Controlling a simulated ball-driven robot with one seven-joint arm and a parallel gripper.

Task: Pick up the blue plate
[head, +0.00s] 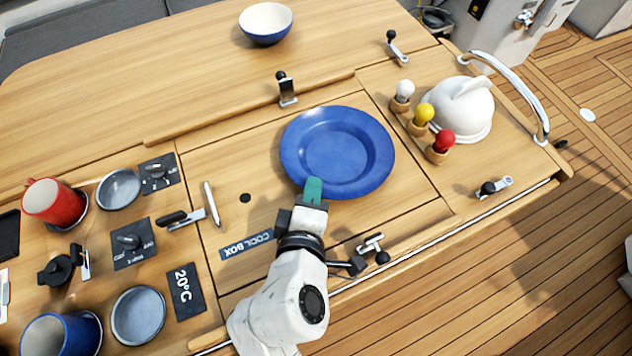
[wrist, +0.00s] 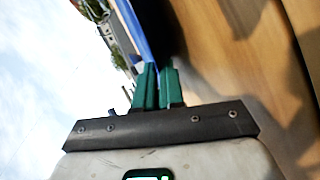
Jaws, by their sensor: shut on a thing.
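The blue plate (head: 338,150) is a round dish with a wide rim over the wooden lid marked "COOL BOX" in the head view. My gripper (head: 313,190) reaches it from the front, with green fingertips at the plate's near-left rim. In the wrist view the green fingers (wrist: 158,82) are close together, and the plate's blue edge (wrist: 134,32) runs up from between their tips. The gripper is shut on the rim. The head view does not clearly show whether the plate rests on the wood or is slightly above it.
A white and blue bowl (head: 266,22) stands at the back. White, yellow and red knobs (head: 424,114) and a white domed winch-like thing (head: 465,106) are at the right. A red mug (head: 52,203), switches and a blue mug (head: 60,334) are at the left. Metal latches (head: 287,88) edge the lid.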

